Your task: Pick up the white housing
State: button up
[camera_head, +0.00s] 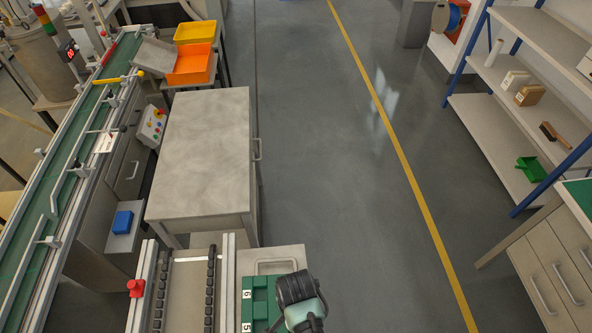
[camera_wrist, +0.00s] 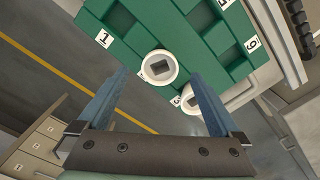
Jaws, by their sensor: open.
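In the wrist view a white round housing (camera_wrist: 151,78) with a dark square centre sits at the edge of a green tray (camera_wrist: 178,32) with numbered slots. A second white round piece (camera_wrist: 188,104) lies lower right, partly hidden by my right finger. My gripper (camera_wrist: 160,74) is open, its two blue fingers spread to either side of the first housing, with nothing held; whether they touch it cannot be told. In the head view my gripper (camera_head: 301,318) is at the bottom beside the green tray (camera_head: 261,296), and the white housings are hidden there.
A conveyor (camera_head: 62,190) runs along the left. A grey cabinet (camera_head: 205,150) stands behind the tray, with orange (camera_head: 190,66) and yellow (camera_head: 196,31) bins beyond. Shelving (camera_head: 500,120) and a drawer bench (camera_head: 548,265) are at the right. The floor between is clear.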

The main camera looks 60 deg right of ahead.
jog(key=shift+f, duration=1.45)
jog(key=c, duration=1.4)
jog(key=shift+r, duration=0.1)
